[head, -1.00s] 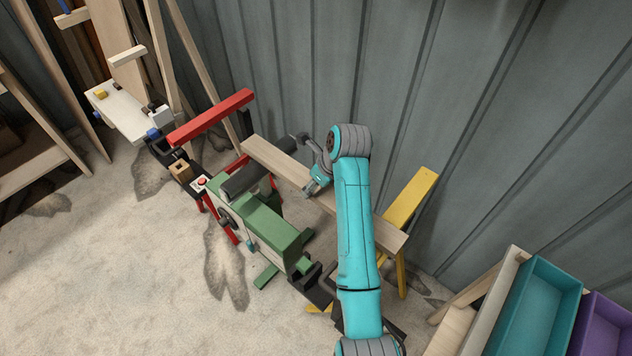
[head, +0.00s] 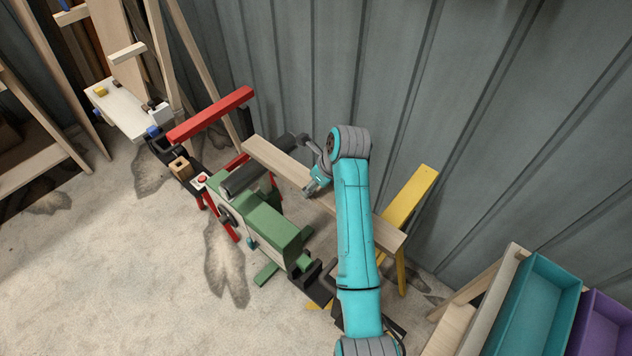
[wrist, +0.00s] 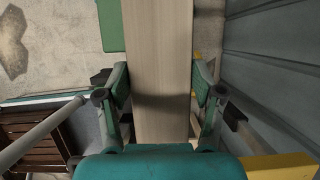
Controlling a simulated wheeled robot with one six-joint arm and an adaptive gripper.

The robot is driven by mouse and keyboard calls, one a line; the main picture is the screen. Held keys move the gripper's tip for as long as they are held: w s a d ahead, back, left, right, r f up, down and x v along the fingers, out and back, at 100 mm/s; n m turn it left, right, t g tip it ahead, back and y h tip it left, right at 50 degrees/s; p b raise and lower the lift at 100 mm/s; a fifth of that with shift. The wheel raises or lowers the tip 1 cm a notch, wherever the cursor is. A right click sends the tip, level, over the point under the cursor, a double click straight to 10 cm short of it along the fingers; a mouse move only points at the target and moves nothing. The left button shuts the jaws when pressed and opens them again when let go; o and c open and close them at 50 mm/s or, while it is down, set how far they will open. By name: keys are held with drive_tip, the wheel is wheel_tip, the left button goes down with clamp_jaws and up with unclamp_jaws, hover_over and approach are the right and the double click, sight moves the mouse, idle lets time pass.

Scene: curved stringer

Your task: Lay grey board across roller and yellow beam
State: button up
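The grey board (head: 275,158) is a long pale plank slanting from the upper left to the lower right in the head view. Its left part crosses over the dark roller (head: 240,179); its right end overlaps the yellow beam (head: 417,190). I cannot tell whether it touches either one. My gripper (head: 314,187) is at the middle of the board, partly hidden by my arm. In the wrist view, the board (wrist: 160,50) runs between my fingers, which sit against both its edges. A yellow piece (wrist: 283,166) shows at lower right.
A green machine (head: 270,228) stands on the floor below the board. A red bar (head: 210,116) is near the board's left end. A corrugated wall rises close behind. Teal (head: 535,310) and purple (head: 606,325) bins stand at lower right.

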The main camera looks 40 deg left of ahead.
drive_tip(key=o, duration=0.4)
drive_tip(key=v, duration=1.2)
